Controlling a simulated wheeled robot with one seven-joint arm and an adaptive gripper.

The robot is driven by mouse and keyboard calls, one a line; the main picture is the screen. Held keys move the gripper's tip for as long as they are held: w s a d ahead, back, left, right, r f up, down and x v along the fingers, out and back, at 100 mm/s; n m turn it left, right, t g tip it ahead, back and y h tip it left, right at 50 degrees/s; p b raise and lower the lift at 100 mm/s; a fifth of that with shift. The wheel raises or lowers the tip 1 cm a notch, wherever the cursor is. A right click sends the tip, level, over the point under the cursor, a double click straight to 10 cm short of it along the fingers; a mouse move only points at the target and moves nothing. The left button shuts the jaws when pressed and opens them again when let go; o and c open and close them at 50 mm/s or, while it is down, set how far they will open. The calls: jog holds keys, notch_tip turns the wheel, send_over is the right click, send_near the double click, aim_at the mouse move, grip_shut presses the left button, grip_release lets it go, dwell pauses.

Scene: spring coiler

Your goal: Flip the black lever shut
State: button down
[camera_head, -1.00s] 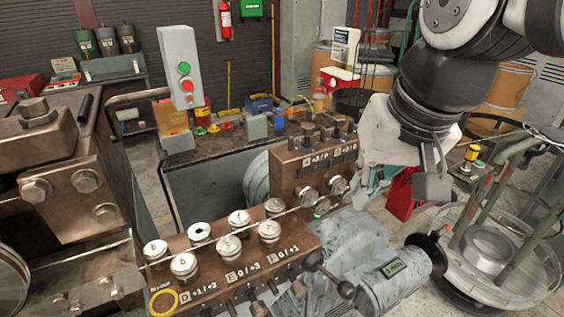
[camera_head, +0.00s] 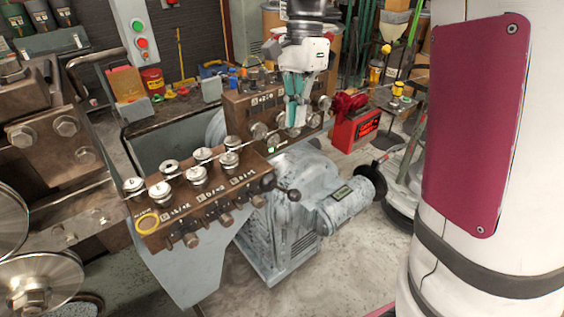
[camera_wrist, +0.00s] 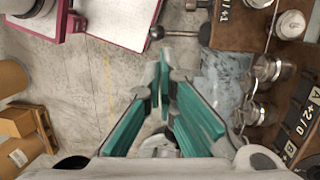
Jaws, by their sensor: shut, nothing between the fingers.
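The black lever (camera_head: 293,194) is a short rod with a dark ball knob. It sticks out to the right from the right end of the brown roller block (camera_head: 214,211), above the grey motor housing. In the wrist view the lever's ball knob (camera_wrist: 157,32) shows beyond my fingertips, near the top centre, with its rod running right. My gripper (camera_head: 294,128) points down in front of the rear brown block, above and behind the lever and apart from it. In the wrist view its teal-padded fingers (camera_wrist: 160,85) are shut and empty.
The rear brown block (camera_head: 240,105) with metal rollers is close beside my fingers. A grey motor (camera_head: 348,203) lies right of the lever. A red toolbox (camera_head: 355,128) stands behind on the floor. Floor in front of the machine is clear.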

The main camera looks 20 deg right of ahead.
jog(key=shift+f, duration=0.2)
dwell(0.3)
jog(key=p, duration=0.3)
send_over(286, 193)
jog(key=d, duration=0.2)
jog(key=x, duration=0.4)
jog(key=w+d+x, duration=0.1)
jog(key=x, duration=0.3)
jog(key=w+x, duration=0.1)
jog(key=x, duration=0.4)
jog(key=shift+d+f, duration=0.15)
jog(key=shift+f, duration=0.3)
jog(key=shift+w+f, duration=0.1)
jog(key=shift+w, duration=0.05)
